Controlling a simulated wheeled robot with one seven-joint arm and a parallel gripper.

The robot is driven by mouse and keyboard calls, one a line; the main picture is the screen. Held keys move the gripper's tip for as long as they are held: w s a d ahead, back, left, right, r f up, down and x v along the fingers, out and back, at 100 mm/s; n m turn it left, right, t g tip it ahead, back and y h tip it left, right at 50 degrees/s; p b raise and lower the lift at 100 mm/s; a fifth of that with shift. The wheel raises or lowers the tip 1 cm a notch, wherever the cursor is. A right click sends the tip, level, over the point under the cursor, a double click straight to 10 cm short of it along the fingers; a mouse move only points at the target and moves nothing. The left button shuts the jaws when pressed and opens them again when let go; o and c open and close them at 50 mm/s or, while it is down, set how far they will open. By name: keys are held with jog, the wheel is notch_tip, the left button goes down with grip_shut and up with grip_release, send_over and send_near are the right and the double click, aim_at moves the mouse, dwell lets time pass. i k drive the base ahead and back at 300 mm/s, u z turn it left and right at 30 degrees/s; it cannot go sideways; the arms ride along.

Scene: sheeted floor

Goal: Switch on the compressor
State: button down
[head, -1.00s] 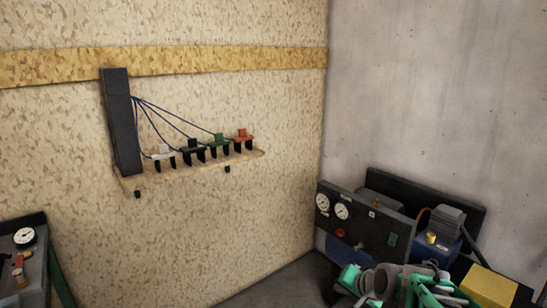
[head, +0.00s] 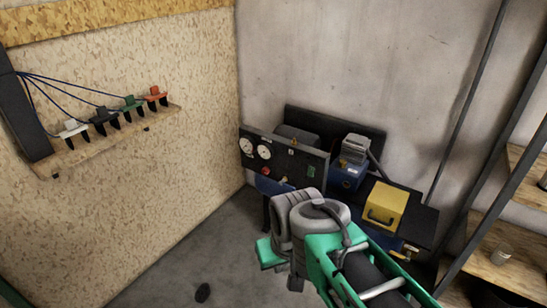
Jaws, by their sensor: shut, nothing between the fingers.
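The compressor (head: 345,178) stands in the corner beside the back wall, with a blue body and a ribbed grey top. A dark panel (head: 285,157) stands to its left, with two round white gauges (head: 264,152), a red knob (head: 267,181) and a small green switch-like part (head: 311,171). I cannot tell whether that part is on or off. My green and grey arm fills the lower middle in front of the bench and hides the area below the panel. My gripper's fingers do not show; the arm's far end is hidden behind its own links.
Wooden shelves (head: 505,235) on dark posts stand at the right. A wall shelf (head: 110,137) holds several coloured wired pieces.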

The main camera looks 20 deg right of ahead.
aim_at(310, 170)
jog(key=z, duration=1.2)
jog(key=i, duration=0.55)
jog(key=u, duration=2.75)
